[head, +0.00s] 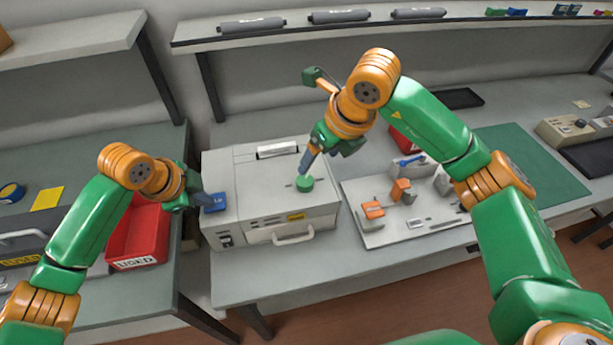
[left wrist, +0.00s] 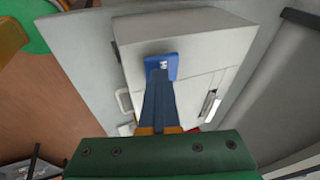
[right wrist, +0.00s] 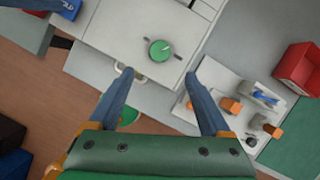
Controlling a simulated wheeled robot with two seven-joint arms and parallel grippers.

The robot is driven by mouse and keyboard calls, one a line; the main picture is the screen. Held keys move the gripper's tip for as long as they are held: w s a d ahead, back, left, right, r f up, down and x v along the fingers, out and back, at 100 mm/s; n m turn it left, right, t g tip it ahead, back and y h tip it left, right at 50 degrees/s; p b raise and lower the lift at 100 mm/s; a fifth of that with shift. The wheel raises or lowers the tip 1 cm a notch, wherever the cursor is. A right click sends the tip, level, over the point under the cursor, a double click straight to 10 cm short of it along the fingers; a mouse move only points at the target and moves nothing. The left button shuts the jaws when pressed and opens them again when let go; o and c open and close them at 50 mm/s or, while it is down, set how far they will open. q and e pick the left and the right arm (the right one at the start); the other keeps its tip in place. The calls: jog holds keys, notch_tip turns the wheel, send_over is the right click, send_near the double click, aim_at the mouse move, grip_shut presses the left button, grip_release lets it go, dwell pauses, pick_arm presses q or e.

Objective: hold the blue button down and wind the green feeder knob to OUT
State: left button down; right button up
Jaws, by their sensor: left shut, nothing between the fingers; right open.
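The grey feeder box (head: 245,215) stands on the bench with a blue button (head: 214,202) on its left side and a green knob (head: 304,184) on its top. My left gripper (head: 203,200) is shut, its fingertips at the blue button; in the left wrist view the tips (left wrist: 162,82) meet the button (left wrist: 161,67) and hide part of it. My right gripper (head: 304,168) is open above the green knob. In the right wrist view the knob (right wrist: 160,50), with a pale pointer mark, lies ahead of the spread fingers (right wrist: 158,82), not between them.
A white tray (head: 375,236) with orange-topped parts lies right of the box. A red bin (head: 140,240) marked USED sits to the left. A green mat (head: 530,165) lies farther right. A shelf with several grey cartridges (head: 340,15) runs behind.

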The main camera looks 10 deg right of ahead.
aim_at(305, 180)
jog(key=x, duration=1.1)
jog(key=shift+f, duration=0.3)
jog(key=shift+c, duration=0.3)
grip_shut()
jog(key=m+h, duration=0.1)
jog(key=m, duration=0.3)
jog(key=shift+a+h, duration=0.15)
jog(key=shift+h, duration=0.25)
jog(key=shift+m+h, duration=0.6)
jog(key=shift+m, duration=1.1)
